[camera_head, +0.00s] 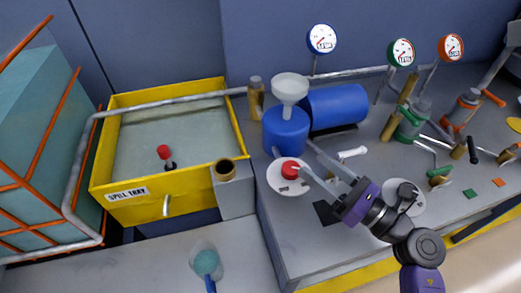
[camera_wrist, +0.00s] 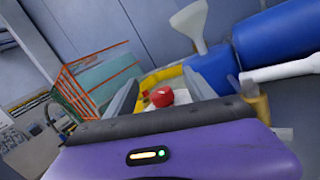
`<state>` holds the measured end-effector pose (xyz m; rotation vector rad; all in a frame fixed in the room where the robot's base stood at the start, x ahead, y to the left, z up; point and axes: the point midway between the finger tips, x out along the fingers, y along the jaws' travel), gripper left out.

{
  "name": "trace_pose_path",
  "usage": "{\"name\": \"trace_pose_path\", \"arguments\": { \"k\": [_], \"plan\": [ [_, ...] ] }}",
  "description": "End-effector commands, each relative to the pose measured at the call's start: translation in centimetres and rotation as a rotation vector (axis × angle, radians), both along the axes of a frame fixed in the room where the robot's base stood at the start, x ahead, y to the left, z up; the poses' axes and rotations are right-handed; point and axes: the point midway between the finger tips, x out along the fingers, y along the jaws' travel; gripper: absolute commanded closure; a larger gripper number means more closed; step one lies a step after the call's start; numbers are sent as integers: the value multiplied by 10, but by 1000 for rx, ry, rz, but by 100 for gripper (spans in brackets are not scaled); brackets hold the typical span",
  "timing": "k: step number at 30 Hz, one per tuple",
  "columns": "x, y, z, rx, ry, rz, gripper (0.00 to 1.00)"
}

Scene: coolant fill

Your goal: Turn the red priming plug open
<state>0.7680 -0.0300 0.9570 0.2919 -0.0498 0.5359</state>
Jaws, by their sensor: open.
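A red plug (camera_head: 290,168) sits on a round white plate (camera_head: 284,186) on the grey bench, just in front of the blue pump body (camera_head: 285,132). In the wrist view the red plug (camera_wrist: 160,97) shows between my two fingers. My gripper (camera_head: 303,157) is open, its fingers reaching from the right toward the plug. One fingertip lies beside or over the plug's right edge in the head view. I cannot tell whether either finger touches it. The plug's turned angle cannot be made out.
A white funnel (camera_head: 290,86) stands on the pump beside a blue motor (camera_head: 338,107). A yellow spill tray (camera_head: 240,143), with another red-topped part (camera_head: 164,153) in it, is at left. A beaker (camera_head: 206,260) stands on the lower surface. Pipes and valves crowd the right.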

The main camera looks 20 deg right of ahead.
Motion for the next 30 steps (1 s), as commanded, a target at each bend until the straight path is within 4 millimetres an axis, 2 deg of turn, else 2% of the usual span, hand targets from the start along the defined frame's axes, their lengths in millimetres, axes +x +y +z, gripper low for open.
{"name": "trace_pose_path", "arguments": {
  "k": [1,5,13,24,30],
  "plan": [
    [-1,1,-14,-70,7,5,37],
    [-5,8,-32,-205,1,30,37],
    [-4,16,-36,-293,-37,51,37],
    [39,45,-35,-291,-37,51,37],
    [54,55,-36,-291,-37,50,37]
  ]
}}
